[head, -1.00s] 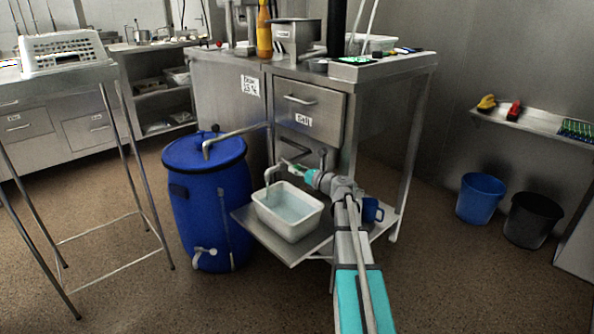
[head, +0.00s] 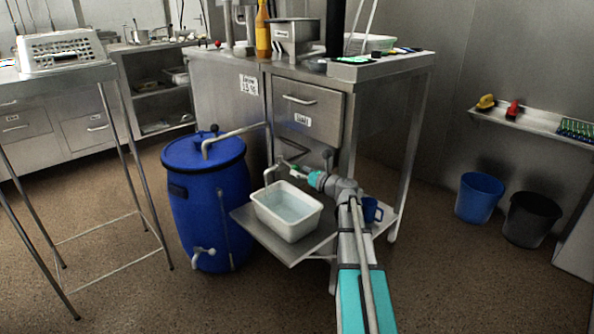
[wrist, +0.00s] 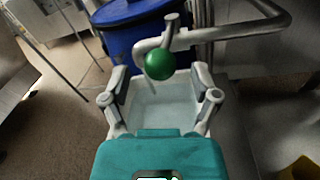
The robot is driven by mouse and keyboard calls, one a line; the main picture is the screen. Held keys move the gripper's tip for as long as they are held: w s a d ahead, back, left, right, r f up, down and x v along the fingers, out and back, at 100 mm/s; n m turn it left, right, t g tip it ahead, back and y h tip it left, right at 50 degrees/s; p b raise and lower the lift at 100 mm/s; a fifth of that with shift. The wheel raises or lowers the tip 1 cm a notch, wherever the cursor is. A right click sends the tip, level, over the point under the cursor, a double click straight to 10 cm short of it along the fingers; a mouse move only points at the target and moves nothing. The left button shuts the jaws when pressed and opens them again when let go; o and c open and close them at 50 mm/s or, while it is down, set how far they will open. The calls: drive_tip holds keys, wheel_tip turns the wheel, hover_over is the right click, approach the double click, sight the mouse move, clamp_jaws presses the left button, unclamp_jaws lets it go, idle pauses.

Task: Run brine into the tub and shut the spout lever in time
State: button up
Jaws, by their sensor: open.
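The white tub (head: 290,228) sits on the low metal shelf and holds pale, clear liquid; its far part shows in the wrist view (wrist: 155,108). The bent grey spout (head: 269,172) comes down over the tub's back left edge. Its lever has a green ball knob (wrist: 159,64), seen in front of the pipe in the wrist view. My gripper (wrist: 160,97) is open, with one finger on each side of the picture and the knob beyond them, between their lines. No contact shows. In the head view my gripper (head: 298,172) is by the spout. I cannot tell whether brine is running.
A blue barrel (head: 205,215) with a pipe stands left of the tub. A blue mug (head: 371,210) stands on the shelf (head: 297,252) behind my arm. The steel cabinet (head: 310,105) rises behind. Blue and black buckets stand on the floor at right.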

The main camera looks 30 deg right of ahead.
drive_tip(key=v, duration=1)
